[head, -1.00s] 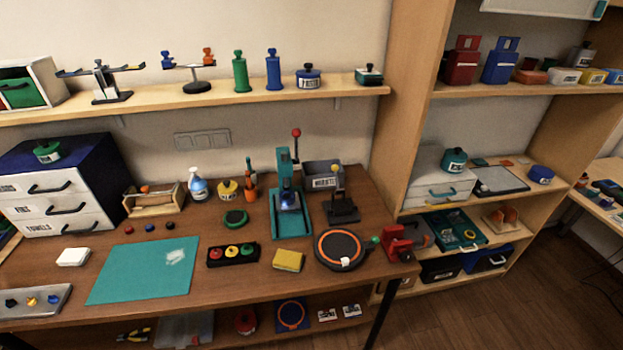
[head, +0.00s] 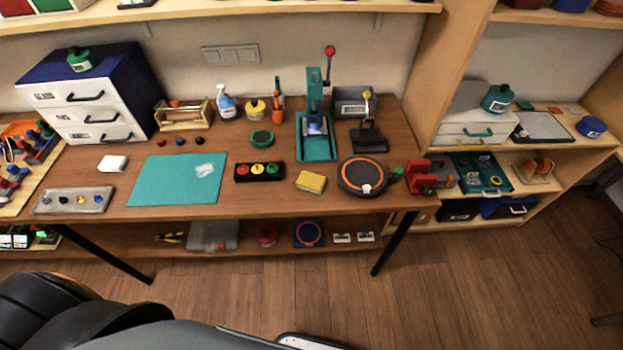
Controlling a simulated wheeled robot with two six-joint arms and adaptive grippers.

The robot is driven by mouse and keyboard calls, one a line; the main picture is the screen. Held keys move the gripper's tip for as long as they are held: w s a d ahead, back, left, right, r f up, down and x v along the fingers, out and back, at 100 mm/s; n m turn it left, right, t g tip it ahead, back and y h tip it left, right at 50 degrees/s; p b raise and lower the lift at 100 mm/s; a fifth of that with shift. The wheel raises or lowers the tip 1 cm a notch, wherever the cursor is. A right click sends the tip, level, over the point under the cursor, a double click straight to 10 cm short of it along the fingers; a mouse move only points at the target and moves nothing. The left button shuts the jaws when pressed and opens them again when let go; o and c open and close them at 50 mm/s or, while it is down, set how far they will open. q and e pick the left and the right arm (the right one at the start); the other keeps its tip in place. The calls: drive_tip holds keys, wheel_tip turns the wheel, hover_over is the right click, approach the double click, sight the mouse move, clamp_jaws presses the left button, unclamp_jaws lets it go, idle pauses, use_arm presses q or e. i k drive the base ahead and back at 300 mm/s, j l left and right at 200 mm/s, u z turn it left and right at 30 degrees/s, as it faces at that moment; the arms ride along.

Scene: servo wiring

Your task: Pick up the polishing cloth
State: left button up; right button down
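I cannot tell for certain which thing is the polishing cloth. A yellow folded pad (head: 311,181) lies on the workbench, left of a round black-and-orange disc. A small pale, crumpled-looking patch (head: 205,171) lies on the teal mat (head: 170,187). A white block or folded piece (head: 112,163) lies left of the mat. Neither of my grippers is in view.
The brown workbench (head: 240,205) also holds a button box (head: 259,171), a teal press (head: 317,148), the round disc (head: 363,175), a red clamp-like device (head: 428,177), a drawer cabinet (head: 95,100) and a grey tray (head: 73,200). The wooden floor (head: 300,285) in front is clear.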

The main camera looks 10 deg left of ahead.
sight(308, 181)
drive_tip(key=k+j+z, duration=0.1)
drive_tip(key=j+z, duration=0.15)
drive_tip(key=j, duration=0.15)
drive_tip(key=k+j+z, duration=0.1)
drive_tip(key=j+z, duration=0.15)
drive_tip(key=j, duration=0.15)
drive_tip(key=k+j+z, duration=0.2)
drive_tip(key=j, duration=0.2)
drive_tip(key=k+j+z, duration=0.35)
drive_tip(key=j+z, duration=0.15)
drive_tip(key=j, duration=0.2)
